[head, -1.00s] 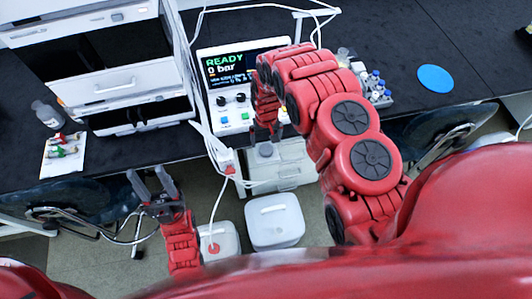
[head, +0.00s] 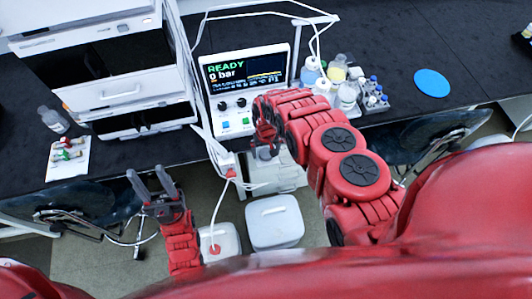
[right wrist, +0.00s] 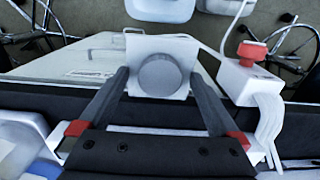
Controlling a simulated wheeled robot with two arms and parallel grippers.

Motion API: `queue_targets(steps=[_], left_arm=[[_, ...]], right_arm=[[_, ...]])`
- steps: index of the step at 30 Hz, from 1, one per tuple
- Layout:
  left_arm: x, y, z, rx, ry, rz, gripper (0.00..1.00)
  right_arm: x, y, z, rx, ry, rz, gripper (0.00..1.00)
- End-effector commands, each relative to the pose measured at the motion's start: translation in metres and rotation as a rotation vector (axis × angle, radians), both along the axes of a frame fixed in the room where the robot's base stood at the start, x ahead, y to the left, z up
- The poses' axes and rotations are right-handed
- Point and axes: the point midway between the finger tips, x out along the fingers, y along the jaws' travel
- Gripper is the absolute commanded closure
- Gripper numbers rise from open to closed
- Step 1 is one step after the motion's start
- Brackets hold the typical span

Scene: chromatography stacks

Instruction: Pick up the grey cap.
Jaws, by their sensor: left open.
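The grey cap (right wrist: 160,76) is round and sits in front of a small white block (right wrist: 134,48) in the right wrist view. In the head view the cap (head: 264,153) shows small at the bench's front edge, just below my right gripper (head: 265,143), which partly covers that spot. My left gripper (head: 147,172) is open and empty, low at the left, away from the cap.
A display unit (head: 243,75) reading "READY 0 bar" stands behind the right gripper. A white holder with a red button (right wrist: 252,52) and cables are close beside it. Bottles (head: 345,90) and a vial rack (head: 373,97) stand to the right. White canisters (head: 274,222) are on the floor.

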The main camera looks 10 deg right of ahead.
Motion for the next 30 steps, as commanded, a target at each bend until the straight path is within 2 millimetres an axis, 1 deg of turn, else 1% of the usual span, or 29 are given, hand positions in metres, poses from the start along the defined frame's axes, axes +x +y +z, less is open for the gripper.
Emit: queue_targets(steps=[1, 2, 3, 5, 9, 11, 12, 14, 15, 23, 30], left_arm=[[0.0, 0.0, 0.0, 0.0, 0.0, 0.0, 0.5], [0.0, 0.0, 0.0, 0.0, 0.0, 0.0, 0.5], [0.0, 0.0, 0.0, 0.0, 0.0, 0.0, 0.5], [0.0, 0.0, 0.0, 0.0, 0.0, 0.0, 0.5], [0.0, 0.0, 0.0, 0.0, 0.0, 0.0, 0.5], [0.0, 0.0, 0.0, 0.0, 0.0, 0.0, 0.5], [0.0, 0.0, 0.0, 0.0, 0.0, 0.0, 0.5], [0.0, 0.0, 0.0, 0.0, 0.0, 0.0, 0.5], [0.0, 0.0, 0.0, 0.0, 0.0, 0.0, 0.5], [0.0, 0.0, 0.0, 0.0, 0.0, 0.0, 0.5], [0.0, 0.0, -0.002, 0.0, 0.0, 0.0, 0.5]], right_arm=[[0.0, 0.0, 0.0, 0.0, 0.0, 0.0, 0.09], [0.0, 0.0, 0.0, 0.0, 0.0, 0.0, 0.14], [0.0, 0.0, 0.0, 0.0, 0.0, 0.0, 0.22], [0.0, 0.0, 0.0, 0.0, 0.0, 0.0, 0.32], [0.0, 0.0, 0.0, 0.0, 0.0, 0.0, 0.58], [0.0, 0.0, 0.0, 0.0, 0.0, 0.0, 0.68], [0.0, 0.0, 0.0, 0.0, 0.0, 0.0, 0.76], [0.0, 0.0, 0.0, 0.0, 0.0, 0.0, 0.86], [0.0, 0.0, 0.0, 0.0, 0.0, 0.0, 0.89], [0.0, 0.0, 0.001, 0.0, 0.0, 0.0, 0.89], [0.009, 0.001, 0.011, 0.001, -0.003, 0.0, 0.89]])
